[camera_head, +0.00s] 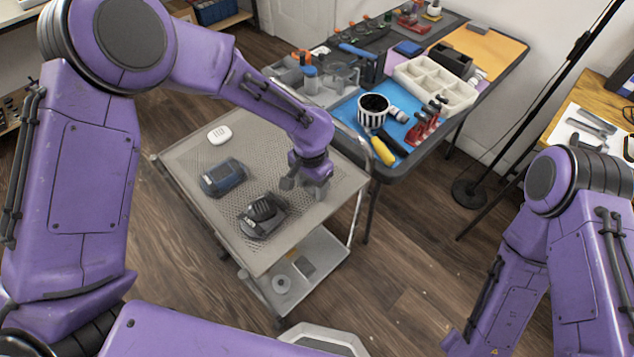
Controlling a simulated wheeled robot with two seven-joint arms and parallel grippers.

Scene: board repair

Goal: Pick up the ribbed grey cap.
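My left gripper (305,188) reaches down over the right side of the grey mesh-topped cart (210,140). Its two grey fingers stand apart, and I see nothing clearly between them. I cannot pick out a ribbed grey cap for certain; it may be hidden by the gripper or too small to tell. A dark ribbed device (263,214) lies on the cart just left of and nearer than the gripper, apart from it. My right arm is at the lower right, and its gripper is out of the picture.
A blue device (222,177) and a white rounded object (219,134) lie on the cart's left. Behind stands a workbench with a striped cup (373,110), a white compartment tray (435,84), and a yellow-handled tool (383,151). A lamp stand (538,120) rises at right.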

